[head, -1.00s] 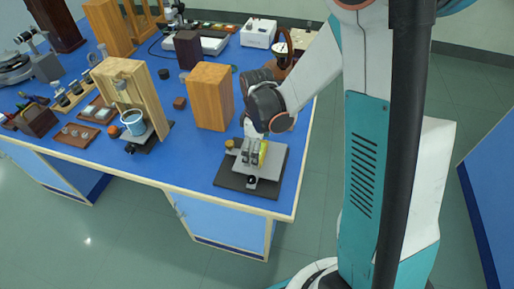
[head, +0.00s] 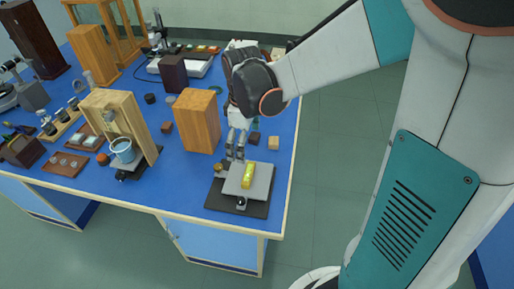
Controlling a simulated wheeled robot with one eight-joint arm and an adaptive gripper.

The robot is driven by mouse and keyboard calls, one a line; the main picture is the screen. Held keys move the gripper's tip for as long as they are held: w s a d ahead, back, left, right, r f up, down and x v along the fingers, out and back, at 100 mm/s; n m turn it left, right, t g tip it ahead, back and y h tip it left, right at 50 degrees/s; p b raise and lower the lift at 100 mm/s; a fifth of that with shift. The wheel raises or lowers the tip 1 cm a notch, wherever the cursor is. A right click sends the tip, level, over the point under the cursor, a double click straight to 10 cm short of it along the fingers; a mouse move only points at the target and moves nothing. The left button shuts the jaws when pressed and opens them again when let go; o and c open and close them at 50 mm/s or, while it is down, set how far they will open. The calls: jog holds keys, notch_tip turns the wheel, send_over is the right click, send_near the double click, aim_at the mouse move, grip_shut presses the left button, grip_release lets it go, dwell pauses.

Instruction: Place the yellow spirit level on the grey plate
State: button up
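The yellow spirit level (head: 247,175) lies on the grey plate (head: 264,184), near its middle. The plate sits on a dark base (head: 217,201) at the front right of the blue bench. My gripper (head: 235,152) hangs just above and behind the plate, apart from the level. Its two fingers point down with a gap between them, and nothing shows between them.
A tall wooden block (head: 195,121) stands left of my gripper. A wooden stand with a light blue cup (head: 123,150) is farther left. A small wooden cube (head: 273,142) sits right of my gripper. The bench's right edge is close to the plate.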

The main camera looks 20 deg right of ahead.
jog(key=s+r+m+t, duration=0.6)
jog(key=s+r+m, duration=0.3)
jog(key=s, duration=0.5)
jog(key=shift+r+m+t, duration=0.3)
jog(key=shift+r+m, duration=0.1)
jog(key=shift+r, duration=0.4)
dwell(1.0)
